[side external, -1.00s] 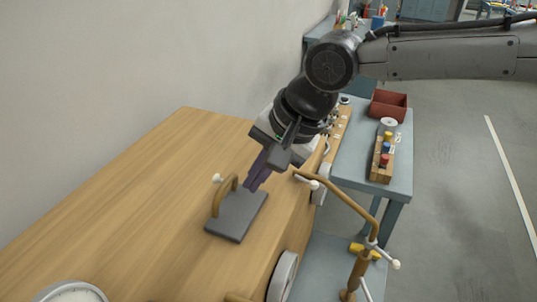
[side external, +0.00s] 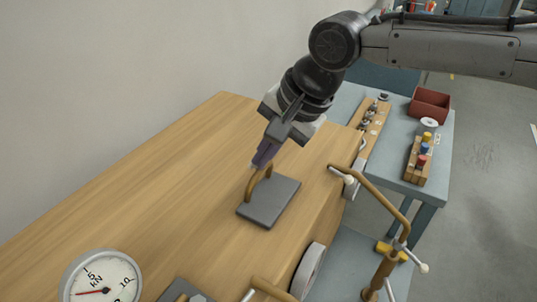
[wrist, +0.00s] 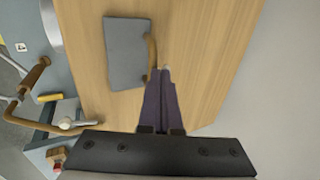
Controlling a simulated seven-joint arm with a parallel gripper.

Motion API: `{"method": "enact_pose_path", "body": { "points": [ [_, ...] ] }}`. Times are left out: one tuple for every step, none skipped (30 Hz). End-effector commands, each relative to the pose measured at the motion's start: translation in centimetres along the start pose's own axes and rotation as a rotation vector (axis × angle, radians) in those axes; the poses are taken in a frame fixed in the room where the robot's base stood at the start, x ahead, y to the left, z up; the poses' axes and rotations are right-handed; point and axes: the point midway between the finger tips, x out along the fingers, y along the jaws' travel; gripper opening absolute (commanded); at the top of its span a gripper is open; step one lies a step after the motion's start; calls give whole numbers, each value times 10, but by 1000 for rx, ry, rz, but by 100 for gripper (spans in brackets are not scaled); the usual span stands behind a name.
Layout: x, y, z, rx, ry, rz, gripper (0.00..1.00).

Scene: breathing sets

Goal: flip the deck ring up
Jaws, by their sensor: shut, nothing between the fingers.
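The deck ring (side external: 252,187) is a tan-brown hoop at the left edge of a dark grey plate (side external: 274,206) on the wooden bench top. It rises from the plate as an arch, with its upper part partly hidden by my fingertips; its exact tilt is unclear. In the wrist view the ring (wrist: 151,52) shows as a narrow band along the right edge of the plate (wrist: 125,50). My gripper (side external: 262,162) is shut and empty, its purple fingers pointing down at the ring's top. In the wrist view my gripper's fingertips (wrist: 163,70) are close beside the ring; contact is unclear.
A dial gauge (side external: 101,280) stands at the bench's near left. A brown bent bar with white knobs (side external: 375,190) stands off the bench's right side. A side table (side external: 390,168) holds a red bin (side external: 430,103) and a wooden block. The bench left of the plate is clear.

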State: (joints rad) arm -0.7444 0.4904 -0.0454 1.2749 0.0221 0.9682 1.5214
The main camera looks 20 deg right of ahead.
Motion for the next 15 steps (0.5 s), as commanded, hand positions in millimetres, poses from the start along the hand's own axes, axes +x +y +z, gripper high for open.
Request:
{"method": "enact_pose_path", "body": {
  "points": [
    [2, -4, 0, 0, 0, 1, 0],
    [3, -6, 0, 0, 0, 2, 0],
    [4, -9, 0, 0, 0, 2, 0],
    [5, -11, 0, 0, 0, 1, 0],
    [6, -12, 0, 0, 0, 1, 0],
    [6, -14, 0, 0, 0, 1, 0],
    [7, -15, 0, 0, 0, 1, 0],
    [7, -16, 0, 0, 0, 2, 0],
    [7, -16, 0, 0, 0, 2, 0],
    [7, -16, 0, 0, 0, 2, 0],
    [7, -17, 0, 0, 0, 1, 0],
    [8, -17, 0, 0, 0, 1, 0],
    [8, -17, 0, 0, 0, 1, 0],
    [8, -17, 0, 0, 0, 1, 0],
    [8, -17, 0, 0, 0, 1, 0]
  ]
}}
